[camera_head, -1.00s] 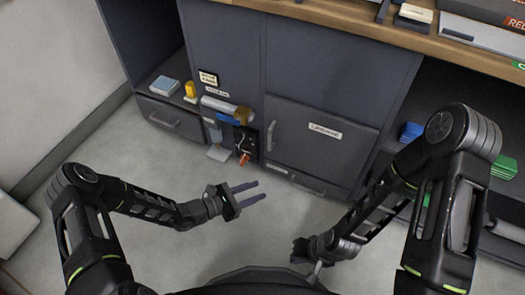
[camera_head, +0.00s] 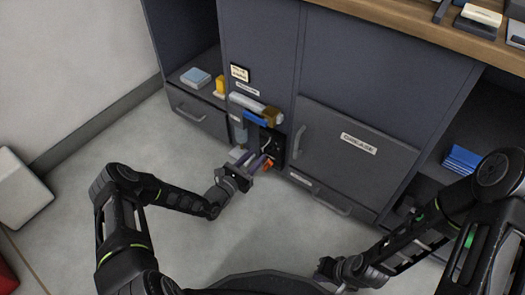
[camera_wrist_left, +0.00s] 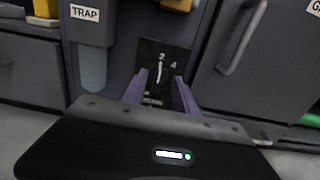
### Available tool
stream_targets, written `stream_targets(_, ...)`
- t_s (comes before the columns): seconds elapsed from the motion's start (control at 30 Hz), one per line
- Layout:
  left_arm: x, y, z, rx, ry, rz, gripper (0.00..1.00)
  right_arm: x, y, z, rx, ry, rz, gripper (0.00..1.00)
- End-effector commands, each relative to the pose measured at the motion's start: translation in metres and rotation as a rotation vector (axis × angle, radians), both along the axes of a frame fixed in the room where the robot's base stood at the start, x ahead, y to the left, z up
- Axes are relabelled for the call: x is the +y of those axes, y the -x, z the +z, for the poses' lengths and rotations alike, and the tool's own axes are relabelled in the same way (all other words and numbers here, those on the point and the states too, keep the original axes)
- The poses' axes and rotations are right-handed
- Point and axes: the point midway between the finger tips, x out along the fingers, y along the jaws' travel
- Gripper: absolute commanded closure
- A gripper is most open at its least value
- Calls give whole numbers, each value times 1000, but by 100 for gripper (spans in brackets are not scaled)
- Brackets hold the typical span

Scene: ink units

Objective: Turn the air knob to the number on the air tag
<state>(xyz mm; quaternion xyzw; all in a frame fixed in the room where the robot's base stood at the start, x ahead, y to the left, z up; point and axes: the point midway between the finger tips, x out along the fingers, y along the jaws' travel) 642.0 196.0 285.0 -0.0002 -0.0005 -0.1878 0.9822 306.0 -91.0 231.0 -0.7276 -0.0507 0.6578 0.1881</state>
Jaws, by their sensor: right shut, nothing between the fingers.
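The air knob appears as a black dial panel (camera_wrist_left: 165,66) with a pale pointer and small white numerals in the left wrist view; the pointer stands nearly upright. In the head view the panel (camera_head: 270,146) is on the cabinet front, partly behind my left gripper (camera_head: 260,164). In the left wrist view the open gripper (camera_wrist_left: 160,78) has its two fingers apart on either side of the panel, nothing between them. A cream tag (camera_head: 240,73) is on the cabinet above; its writing is too small to read. My right gripper (camera_head: 326,268) is low, shut and empty.
A "TRAP" label (camera_wrist_left: 85,13) is above a pale bowl (camera_wrist_left: 92,70) left of the dial. A handled door (camera_head: 340,150) is to the right. The floor in front is clear.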

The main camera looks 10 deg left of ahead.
Motion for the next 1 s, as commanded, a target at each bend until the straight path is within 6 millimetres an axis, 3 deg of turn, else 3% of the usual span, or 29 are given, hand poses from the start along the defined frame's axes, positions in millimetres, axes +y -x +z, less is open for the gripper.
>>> stream_targets(0.3, -16, -41, -2, 0, -1, -1, 65, 0, -3, -22, -9, 2, -4, 100)
stream_targets(0.63, -18, -45, 0, 1, 0, -1, 65, 1, -4, -22, -11, 2, -5, 100)
stream_targets(1.0, -18, -45, -1, 1, 0, -1, 95, 0, -4, -22, -11, 2, -5, 100)
